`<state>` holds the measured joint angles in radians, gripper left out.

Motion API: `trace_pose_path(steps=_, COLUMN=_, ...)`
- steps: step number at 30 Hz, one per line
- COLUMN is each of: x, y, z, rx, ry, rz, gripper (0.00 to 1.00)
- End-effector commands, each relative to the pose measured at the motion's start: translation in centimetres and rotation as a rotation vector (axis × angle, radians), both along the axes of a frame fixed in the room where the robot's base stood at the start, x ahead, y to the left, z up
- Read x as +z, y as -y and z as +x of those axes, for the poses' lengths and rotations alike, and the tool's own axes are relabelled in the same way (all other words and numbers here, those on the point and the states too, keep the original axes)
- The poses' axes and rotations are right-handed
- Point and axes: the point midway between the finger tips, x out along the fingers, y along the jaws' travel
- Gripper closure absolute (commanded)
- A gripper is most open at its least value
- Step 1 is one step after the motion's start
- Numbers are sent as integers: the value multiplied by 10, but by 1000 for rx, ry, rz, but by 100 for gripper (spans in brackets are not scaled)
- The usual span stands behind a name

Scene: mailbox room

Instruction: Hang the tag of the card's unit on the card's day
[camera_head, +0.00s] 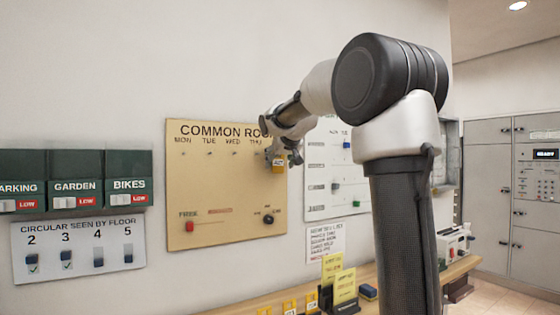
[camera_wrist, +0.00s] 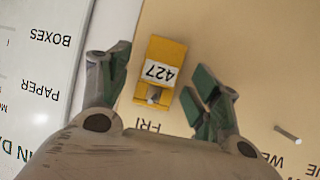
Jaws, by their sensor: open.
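The tan Common Room board (camera_head: 215,195) hangs on the wall with day names and a row of pegs. A yellow tag marked 427 (camera_wrist: 165,65) hangs on the peg by FRI, seen upside down in the wrist view; it also shows in the head view (camera_head: 279,165). My gripper (camera_wrist: 158,78) is open, one finger on each side of the tag with gaps; the head view shows my gripper (camera_head: 284,153) at the board's right side. Yellow cards (camera_head: 332,265) stand on the shelf, their writing too small to read. Several yellow tags (camera_head: 290,307) are below them.
The wooden shelf (camera_head: 455,270) runs below the board. A white chart with sliders (camera_head: 322,185) hangs right of the board, partly behind my arm. The WED peg (camera_wrist: 288,135) is bare.

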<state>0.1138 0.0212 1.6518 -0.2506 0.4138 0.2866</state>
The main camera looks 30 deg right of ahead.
Motion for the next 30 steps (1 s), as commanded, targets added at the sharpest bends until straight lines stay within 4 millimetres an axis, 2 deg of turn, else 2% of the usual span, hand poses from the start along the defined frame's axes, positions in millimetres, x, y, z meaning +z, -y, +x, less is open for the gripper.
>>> trace_pose_path(steps=5, x=3, y=-1, z=-3, rx=0, ry=3, rz=-1, gripper=37)
trace_pose_path(steps=8, x=9, y=-3, z=-13, rx=1, ry=4, rz=0, gripper=37)
trace_pose_path(steps=18, x=44, y=-18, z=-76, rx=1, ry=3, rz=0, gripper=37)
trace_pose_path(steps=21, x=51, y=-21, z=-89, rx=1, ry=2, rz=0, gripper=37)
trace_pose_path(steps=25, x=57, y=-23, z=-100, rx=1, ry=2, rz=0, gripper=37)
trace_pose_path(steps=30, x=58, y=-24, z=-103, rx=0, ry=-1, rz=-1, gripper=37)
